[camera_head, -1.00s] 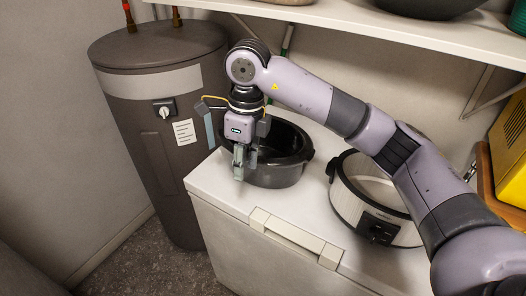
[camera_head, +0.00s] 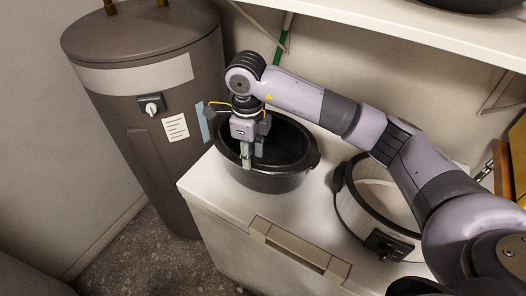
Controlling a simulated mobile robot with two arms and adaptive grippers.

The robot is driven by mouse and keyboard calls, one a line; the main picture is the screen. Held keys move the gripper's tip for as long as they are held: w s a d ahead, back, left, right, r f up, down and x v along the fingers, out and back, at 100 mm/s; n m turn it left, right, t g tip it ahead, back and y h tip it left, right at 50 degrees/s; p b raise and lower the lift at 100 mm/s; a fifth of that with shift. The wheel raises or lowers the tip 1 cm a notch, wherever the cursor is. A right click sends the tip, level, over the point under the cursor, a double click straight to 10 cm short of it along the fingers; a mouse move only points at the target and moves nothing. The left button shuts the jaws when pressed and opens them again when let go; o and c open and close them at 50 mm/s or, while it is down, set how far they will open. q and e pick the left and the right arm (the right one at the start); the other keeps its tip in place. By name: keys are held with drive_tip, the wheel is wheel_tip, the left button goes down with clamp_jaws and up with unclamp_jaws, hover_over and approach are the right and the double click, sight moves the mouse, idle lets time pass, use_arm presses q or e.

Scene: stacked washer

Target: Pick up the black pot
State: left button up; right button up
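The black pot (camera_head: 285,181) is an open oval vessel standing upright on the left part of a white chest. My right gripper (camera_head: 252,163) points down at the pot's near left side, with its fingertips at about rim height and overlapping the opening in the picture. Two fingers show close together. I cannot tell whether the rim lies between them or whether they touch the pot. The gripper hides part of the pot's left side and interior. My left gripper is not in view.
The white chest (camera_head: 215,196) also carries a white and black cooker (camera_head: 360,215) on the right, partly behind my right arm. A grey-brown tank (camera_head: 160,90) stands close on the left. A white shelf (camera_head: 400,28) hangs above. Bare floor shows at lower left.

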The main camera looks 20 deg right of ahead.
sight(251, 171)
wheel_tip(251, 171, down, 3)
drive_tip(key=shift+w+p, duration=0.15)
drive_tip(key=shift+p, duration=0.2)
wheel_tip(251, 171, down, 5)
drive_tip(key=p, duration=0.3)
drive_tip(key=shift+f, duration=0.65)
drive_tip(key=c, duration=0.7)
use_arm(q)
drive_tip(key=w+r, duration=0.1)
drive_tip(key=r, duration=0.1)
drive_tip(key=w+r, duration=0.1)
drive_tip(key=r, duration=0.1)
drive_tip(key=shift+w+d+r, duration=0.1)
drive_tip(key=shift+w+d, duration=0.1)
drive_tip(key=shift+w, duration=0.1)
use_arm(e)
drive_tip(key=shift+r, duration=0.15)
